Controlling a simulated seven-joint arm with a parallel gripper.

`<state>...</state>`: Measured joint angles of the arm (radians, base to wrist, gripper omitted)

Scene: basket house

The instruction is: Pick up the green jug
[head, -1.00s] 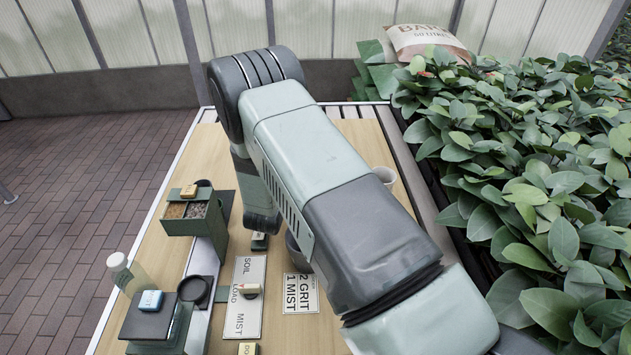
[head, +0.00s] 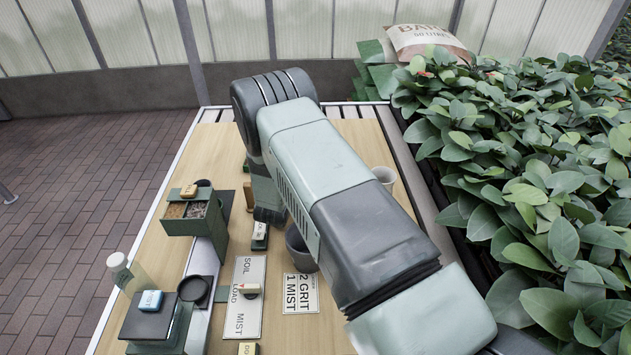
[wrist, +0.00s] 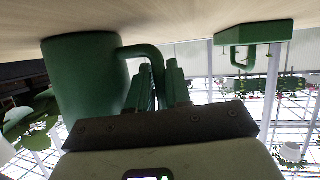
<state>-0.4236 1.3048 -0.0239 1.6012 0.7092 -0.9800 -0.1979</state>
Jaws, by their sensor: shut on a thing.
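The green jug (wrist: 85,80) fills the left of the wrist view, which appears upside down, and stands next to the wooden surface. Its curved handle (wrist: 143,52) reaches toward my gripper (wrist: 160,75). The green fingers are closed at the handle, with the jug's body beside them. In the head view my arm covers the fingers, and I cannot clearly make out the jug there.
A green block with a loop handle (wrist: 250,38) is in the wrist view. In the head view a dark pot (head: 299,248), a pale cup (head: 384,177), a green bin (head: 195,222) and a white bottle (head: 120,264) stand on the table. Dense plants (head: 530,170) border the right.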

